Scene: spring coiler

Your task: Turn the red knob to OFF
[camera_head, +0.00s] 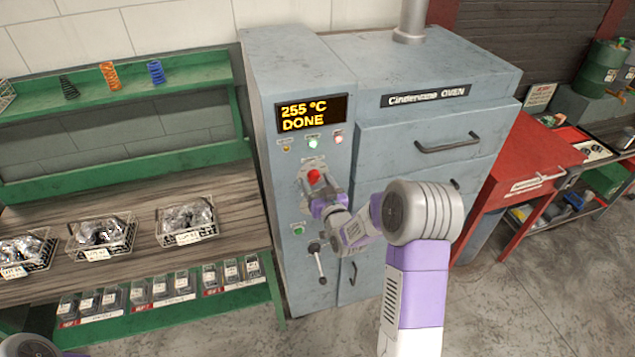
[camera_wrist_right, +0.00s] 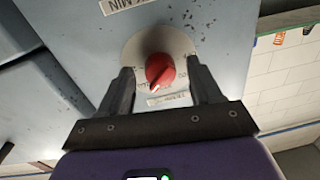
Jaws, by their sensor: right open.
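The red knob (camera_head: 314,176) is on the front control panel of the grey oven (camera_head: 440,70), below the display that reads "255 °C DONE". In the right wrist view the red knob (camera_wrist_right: 160,70) sits on a round pale dial plate. Its white mark points toward the bottom of that picture. The dial lettering is too small to read surely. My right gripper (camera_wrist_right: 160,72) is open, with one finger on each side of the knob. I cannot tell whether the fingers touch it. In the head view my right gripper (camera_head: 321,190) is just below the knob, partly hidden by its own wrist.
A lever (camera_head: 317,262) and a green button (camera_head: 298,229) are lower on the panel. A green-framed workbench (camera_head: 110,190) with wire baskets of parts stands left. Drawer handles project from the oven front.

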